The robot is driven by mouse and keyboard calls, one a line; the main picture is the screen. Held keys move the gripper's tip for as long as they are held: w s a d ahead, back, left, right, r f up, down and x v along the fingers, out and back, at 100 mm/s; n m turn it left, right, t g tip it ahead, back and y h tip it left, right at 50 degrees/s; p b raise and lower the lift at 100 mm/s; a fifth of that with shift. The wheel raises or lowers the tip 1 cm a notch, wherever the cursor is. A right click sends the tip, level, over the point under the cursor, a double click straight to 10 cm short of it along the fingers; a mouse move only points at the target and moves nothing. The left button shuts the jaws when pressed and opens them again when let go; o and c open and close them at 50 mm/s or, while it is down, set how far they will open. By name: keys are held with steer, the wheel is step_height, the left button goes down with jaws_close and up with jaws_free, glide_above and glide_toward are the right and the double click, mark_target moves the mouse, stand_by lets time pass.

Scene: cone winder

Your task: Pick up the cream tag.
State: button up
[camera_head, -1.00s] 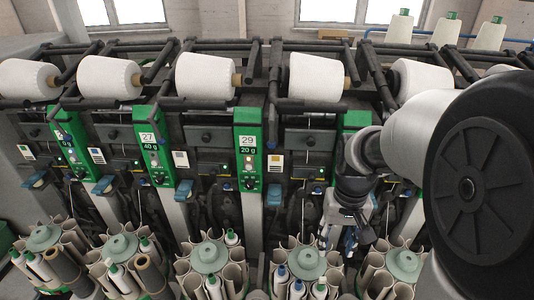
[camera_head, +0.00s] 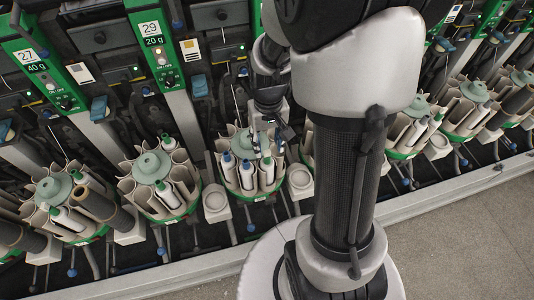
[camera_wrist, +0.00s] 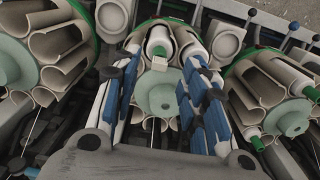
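A small cream block (camera_wrist: 160,64), which looks like the cream tag, shows in the wrist view at the far edge of a pale green disc, by a green-tipped bobbin. My gripper (camera_wrist: 162,72) is open, its two blue-padded fingers on either side of the disc with the block between their tips. I cannot tell how far above the block the tips are. In the head view my gripper (camera_head: 264,146) is over the round magazine (camera_head: 228,171) with blue-tipped bobbins. The cream block cannot be made out there.
Similar bobbin magazines (camera_head: 152,166) stand close on both sides. A cream cup (camera_head: 216,203) is in front. Cards, one white and orange (camera_head: 82,73), are on the machine front. Open floor (camera_head: 470,235) lies at the lower right.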

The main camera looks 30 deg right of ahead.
mark_target(268, 152)
step_height(268, 152, down, 4)
steer(key=shift+w+b, duration=0.15)
steer(key=shift+b, duration=0.55)
steer(key=shift+c, duration=0.2)
steer(key=c, duration=0.7)
